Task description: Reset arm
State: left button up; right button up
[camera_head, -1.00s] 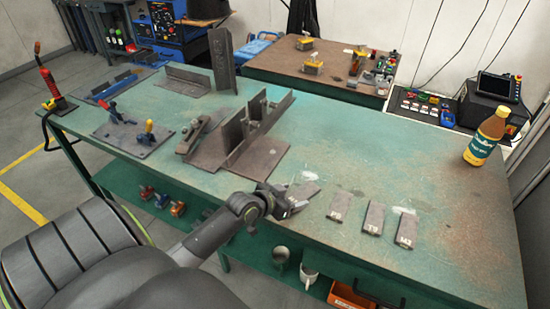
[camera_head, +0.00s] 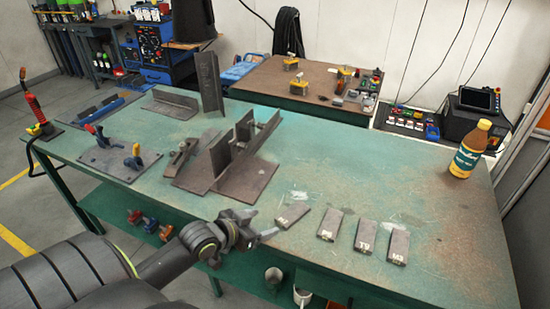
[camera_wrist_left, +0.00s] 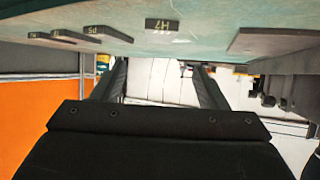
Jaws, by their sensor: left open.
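My left gripper (camera_head: 262,226) is open and empty. It is at the front edge of the green table (camera_head: 440,240), just left of the nearest metal plate (camera_head: 293,214). In the left wrist view its two dark fingers (camera_wrist_left: 165,82) stand apart with nothing between them. That view is upside down, with the table along its top. A plate marked H7 (camera_wrist_left: 172,25) lies on the table there. My right gripper is in neither view.
Three more marked plates lie in a row, one of them (camera_head: 367,234) near the middle. A welded steel fixture (camera_head: 222,165) and toggle clamps (camera_head: 133,157) stand left. A bottle (camera_head: 468,150) stands at the right. The tabletop between fixture and bottle is clear.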

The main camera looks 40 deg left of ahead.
pick_arm(q)
jog(key=shift+s, duration=0.1)
jog(key=s+d+f+n+g+y, duration=0.1)
jog(key=s+d+g, duration=0.15)
jog(key=s, duration=0.45)
jog(key=s+d+f+n+g+y, duration=0.1)
jog(key=s+f+g+y, duration=0.15)
jog(key=s, duration=0.45)
jog(key=s+d+g, duration=0.1)
jog(key=s+g, duration=0.2)
jog(key=s, duration=0.3)
notch_tip(320, 180, down, 26)
jog(key=a+g, duration=0.2)
jog(key=s+d+f, duration=0.2)
jog(key=s+f, duration=1.3)
jog(key=shift+s+g, duration=0.25)
jog(key=shift+g, duration=0.15)
